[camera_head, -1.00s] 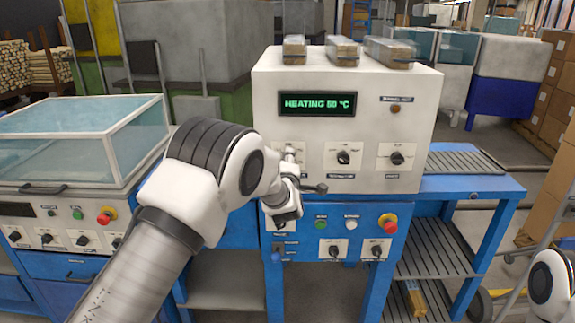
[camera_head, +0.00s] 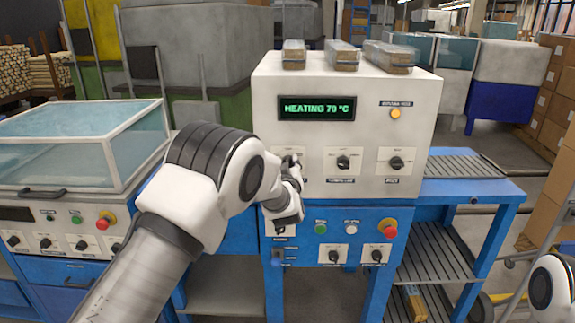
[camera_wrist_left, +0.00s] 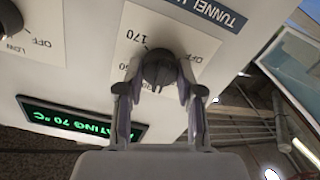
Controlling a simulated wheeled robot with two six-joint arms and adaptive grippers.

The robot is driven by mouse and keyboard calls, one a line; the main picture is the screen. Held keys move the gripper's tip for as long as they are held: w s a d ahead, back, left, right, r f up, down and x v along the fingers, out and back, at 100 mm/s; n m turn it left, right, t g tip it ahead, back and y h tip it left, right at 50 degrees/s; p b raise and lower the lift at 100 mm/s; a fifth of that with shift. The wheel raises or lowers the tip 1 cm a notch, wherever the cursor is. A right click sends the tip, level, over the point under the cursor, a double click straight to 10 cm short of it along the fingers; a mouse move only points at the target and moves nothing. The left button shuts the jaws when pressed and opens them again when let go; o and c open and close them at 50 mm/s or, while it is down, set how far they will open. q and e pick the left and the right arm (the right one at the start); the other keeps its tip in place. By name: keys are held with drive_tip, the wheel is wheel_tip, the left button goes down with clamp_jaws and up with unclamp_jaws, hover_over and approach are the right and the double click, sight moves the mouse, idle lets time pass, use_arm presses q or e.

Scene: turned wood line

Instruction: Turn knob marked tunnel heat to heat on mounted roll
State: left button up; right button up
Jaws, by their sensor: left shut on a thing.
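The tunnel heat knob (camera_wrist_left: 160,68) is a dark round knob on a white plate with the numbers 170 and OFF, seen upside down in the left wrist view. A dark blue label (camera_wrist_left: 207,10) beside it reads "TUNNEL", the rest cut off. My left gripper (camera_wrist_left: 160,85) is shut on this knob, one finger on each side. In the head view, my left gripper (camera_head: 290,165) covers most of the knob at the left of the white control box (camera_head: 375,95). The green display (camera_head: 317,107) reads "HEATING 70 °C". My right gripper is not in view.
Two more dark knobs, a middle one (camera_head: 343,162) and a right one (camera_head: 396,163), sit on the same panel. A lower blue panel (camera_head: 340,225) has buttons and a red stop button (camera_head: 388,228). Wrapped packs (camera_head: 388,57) lie on top of the box.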

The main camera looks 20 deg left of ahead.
use_arm(q)
drive_tip(key=m+p, duration=0.1)
drive_tip(key=m, duration=0.5)
drive_tip(key=shift+r, duration=0.1)
drive_tip(key=m+p, duration=0.1)
drive_tip(key=m, duration=0.5)
drive_tip(key=shift+d+m, duration=0.15)
drive_tip(key=shift+m, duration=0.25)
drive_tip(key=m+p, duration=0.1)
drive_tip(key=m, duration=0.7)
drive_tip(key=m+p, duration=0.1)
drive_tip(key=m, duration=0.3)
drive_tip(key=shift+f, duration=0.3)
drive_tip(key=shift+m, duration=0.3)
drive_tip(key=o, duration=1.1)
drive_tip(key=shift+d, duration=0.15)
drive_tip(key=shift+o, duration=0.2)
